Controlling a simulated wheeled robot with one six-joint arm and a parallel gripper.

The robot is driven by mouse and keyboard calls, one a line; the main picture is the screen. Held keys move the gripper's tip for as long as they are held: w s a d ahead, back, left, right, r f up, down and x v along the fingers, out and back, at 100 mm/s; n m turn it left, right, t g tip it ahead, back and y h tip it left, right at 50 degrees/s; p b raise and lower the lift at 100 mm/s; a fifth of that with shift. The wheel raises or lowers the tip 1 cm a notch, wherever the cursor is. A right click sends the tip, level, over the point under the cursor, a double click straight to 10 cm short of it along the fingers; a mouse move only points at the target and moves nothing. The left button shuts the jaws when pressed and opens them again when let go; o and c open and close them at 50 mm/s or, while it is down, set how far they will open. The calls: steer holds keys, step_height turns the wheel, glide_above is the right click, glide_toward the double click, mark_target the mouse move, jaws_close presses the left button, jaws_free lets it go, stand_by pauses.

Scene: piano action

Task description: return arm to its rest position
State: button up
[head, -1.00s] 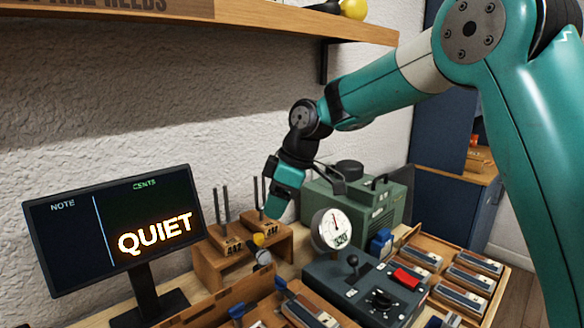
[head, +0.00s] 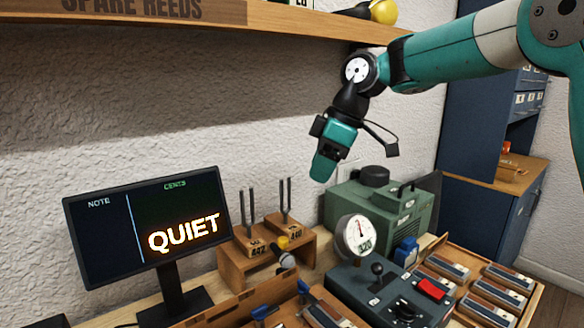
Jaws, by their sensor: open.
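My gripper (head: 322,178) hangs from the teal arm (head: 440,50), in front of the white wall and above the bench. It points downward and is tilted a little to the left. It holds nothing that I can see. It is apart from the green machine (head: 385,207) below it and from the tuning forks (head: 285,200) to its lower left. The gap between its fingers is hard to make out from this angle.
A monitor (head: 100,240) reading QUIET stands at the left. A wooden shelf (head: 300,22) runs above. A round gauge (head: 357,237), a control box (head: 375,297) with a lever, and a tray of reed blocks (head: 535,300) occupy the bench. Free air lies around my gripper.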

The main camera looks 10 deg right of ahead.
steer(key=s+a+f+m, duration=0.1)
steer(key=s+f+m, duration=0.2)
steer(key=s, duration=1.1)
steer(key=s+a+f+m+g, duration=0.1)
steer(key=s+f, duration=0.4)
steer(key=s, duration=1)
steer(key=a+m, duration=0.1)
steer(key=m, duration=0.1)
steer(key=shift+s+f+m+g, duration=0.15)
steer(key=shift+s+m+g, duration=0.15)
steer(key=shift+m, duration=0.1)
steer(key=shift+a, duration=0.1)
steer(key=shift+c, duration=0.7)
steer(key=shift+a, duration=0.1)
